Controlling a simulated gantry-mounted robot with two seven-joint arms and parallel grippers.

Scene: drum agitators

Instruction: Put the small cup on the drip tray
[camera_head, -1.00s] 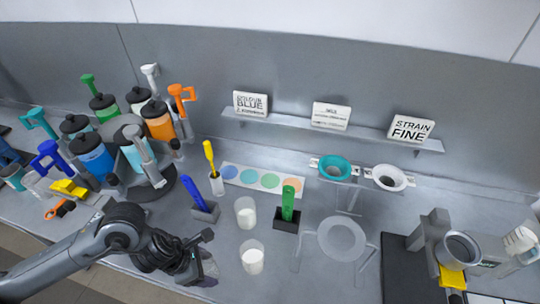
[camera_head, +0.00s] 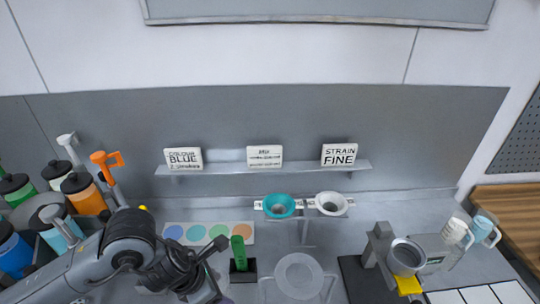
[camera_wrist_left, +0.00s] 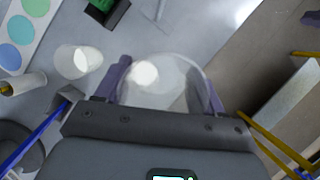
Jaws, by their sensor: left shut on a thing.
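My left gripper (camera_wrist_left: 163,92) has its purple fingers on either side of a clear cup (camera_wrist_left: 175,72) with white in the bottom, and holds it. In the head view the left gripper (camera_head: 207,290) is at the bottom edge and the cup is not clearly visible. Another clear cup with white contents (camera_wrist_left: 78,62) stands beside it in the wrist view. A dark flat base (camera_head: 352,284) lies under a grey stand at the right of the head view; I cannot tell whether it is the drip tray. My right gripper is not in view.
A green-handled tool in a black block (camera_head: 239,264) and a clear round stand (camera_head: 299,277) are right of the gripper. Bottles (camera_head: 82,192) crowd the left. A colour strip (camera_head: 205,233) lies at the back.

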